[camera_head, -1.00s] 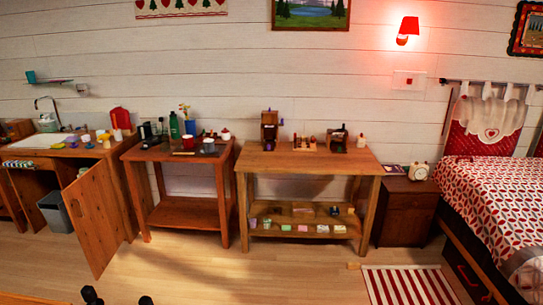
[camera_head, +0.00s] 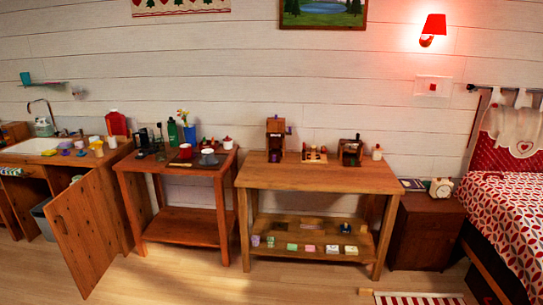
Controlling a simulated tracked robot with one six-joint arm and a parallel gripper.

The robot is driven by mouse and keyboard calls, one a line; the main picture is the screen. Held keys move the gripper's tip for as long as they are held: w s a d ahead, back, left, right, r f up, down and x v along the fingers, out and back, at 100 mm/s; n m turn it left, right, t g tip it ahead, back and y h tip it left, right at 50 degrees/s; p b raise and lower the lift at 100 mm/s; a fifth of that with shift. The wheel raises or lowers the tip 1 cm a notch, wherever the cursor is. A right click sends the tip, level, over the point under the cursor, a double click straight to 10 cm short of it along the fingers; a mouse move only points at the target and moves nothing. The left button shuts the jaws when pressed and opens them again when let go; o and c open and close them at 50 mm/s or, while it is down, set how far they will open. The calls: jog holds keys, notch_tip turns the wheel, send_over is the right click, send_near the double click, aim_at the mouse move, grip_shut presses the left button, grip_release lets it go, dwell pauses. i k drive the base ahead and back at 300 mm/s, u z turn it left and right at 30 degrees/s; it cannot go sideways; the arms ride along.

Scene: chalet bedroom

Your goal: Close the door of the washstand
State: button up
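The washstand (camera_head: 18,158) stands at the far left against the wall, with a white sink and a tap on its top. Its wooden door (camera_head: 85,235) stands open, swung out from the front into the room. The door hides part of the washstand's inside, where a grey bin (camera_head: 43,218) shows behind the door's left edge. A small dark knob shows near the door's left edge. My gripper is not in view.
A wooden side table (camera_head: 185,222) with bottles and cups stands right of the door. A longer table (camera_head: 320,178) stands in the middle. A dark nightstand (camera_head: 425,235) and a bed (camera_head: 505,215) are at the right. Bare floor (camera_head: 200,283) lies in front of the tables.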

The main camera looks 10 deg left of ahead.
aim_at(80, 219)
jog(key=i, duration=2.7)
jog(key=u, duration=2.45)
